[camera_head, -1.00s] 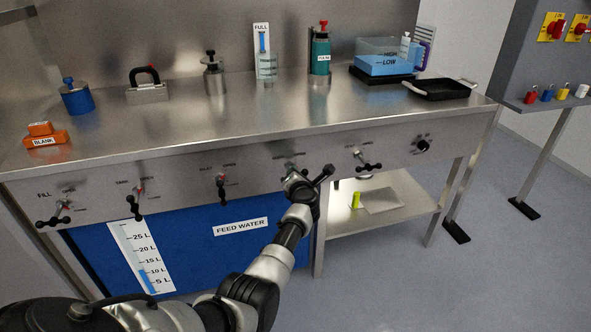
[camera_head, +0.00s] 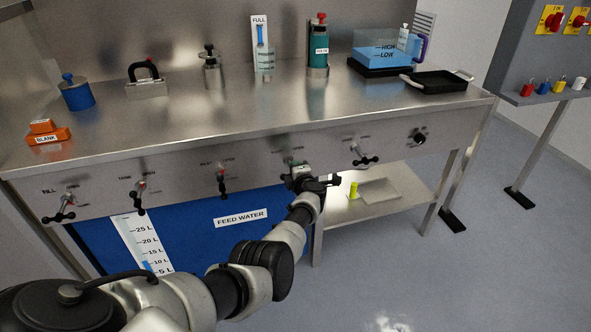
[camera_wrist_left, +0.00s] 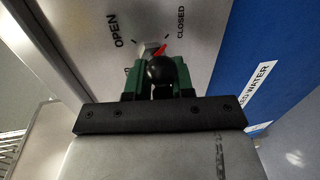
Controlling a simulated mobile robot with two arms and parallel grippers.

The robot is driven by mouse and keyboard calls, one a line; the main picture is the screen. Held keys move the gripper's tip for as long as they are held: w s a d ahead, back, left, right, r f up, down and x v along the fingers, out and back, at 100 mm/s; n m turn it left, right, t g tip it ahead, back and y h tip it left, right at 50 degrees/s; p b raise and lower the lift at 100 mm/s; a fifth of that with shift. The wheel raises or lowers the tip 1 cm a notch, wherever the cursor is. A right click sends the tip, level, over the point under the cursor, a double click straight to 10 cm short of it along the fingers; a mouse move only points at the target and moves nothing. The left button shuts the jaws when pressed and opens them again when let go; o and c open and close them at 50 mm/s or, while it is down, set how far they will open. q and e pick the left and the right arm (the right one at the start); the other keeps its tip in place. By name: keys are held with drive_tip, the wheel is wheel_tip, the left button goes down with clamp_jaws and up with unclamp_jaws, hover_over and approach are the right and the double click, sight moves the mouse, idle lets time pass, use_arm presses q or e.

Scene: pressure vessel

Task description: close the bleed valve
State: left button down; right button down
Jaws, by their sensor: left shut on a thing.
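My left gripper (camera_head: 300,172) is at the fourth valve from the left on the steel front panel, above the right end of the blue feed water tank. In the left wrist view, its green fingers (camera_wrist_left: 160,78) are shut on the black ball-ended valve handle (camera_wrist_left: 160,70). A red pointer (camera_wrist_left: 160,49) at the valve sits between the OPEN and CLOSED marks and tilts toward CLOSED. The rest of the handle is hidden by my gripper. The valve's name is too small and covered to read. My right gripper is not in view.
Other black-handled valves stand left (camera_head: 221,180) and right (camera_head: 363,156) of my gripper, with a black knob (camera_head: 417,137) further right. The bench top (camera_head: 250,105) is above. A lower shelf (camera_head: 378,206) with a yellow-green item is below right. Open floor lies right.

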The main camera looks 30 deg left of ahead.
use_arm(q)
drive_tip(key=shift+s+d+f, duration=0.15)
drive_tip(key=shift+d+f, duration=0.15)
drive_tip(key=shift+f, duration=0.3)
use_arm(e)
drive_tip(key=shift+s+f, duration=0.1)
use_arm(q)
drive_tip(key=c, duration=1.1)
unclamp_jaws()
drive_tip(key=shift+r, duration=0.15)
drive_tip(key=shift+a+r, duration=0.15)
drive_tip(key=shift+a, duration=0.05)
drive_tip(key=p+v, duration=0.6)
drive_tip(key=v, duration=0.4)
drive_tip(key=shift+s+d+r, duration=0.1)
drive_tip(key=shift+s+d, duration=0.05)
drive_tip(key=shift+d, duration=0.2)
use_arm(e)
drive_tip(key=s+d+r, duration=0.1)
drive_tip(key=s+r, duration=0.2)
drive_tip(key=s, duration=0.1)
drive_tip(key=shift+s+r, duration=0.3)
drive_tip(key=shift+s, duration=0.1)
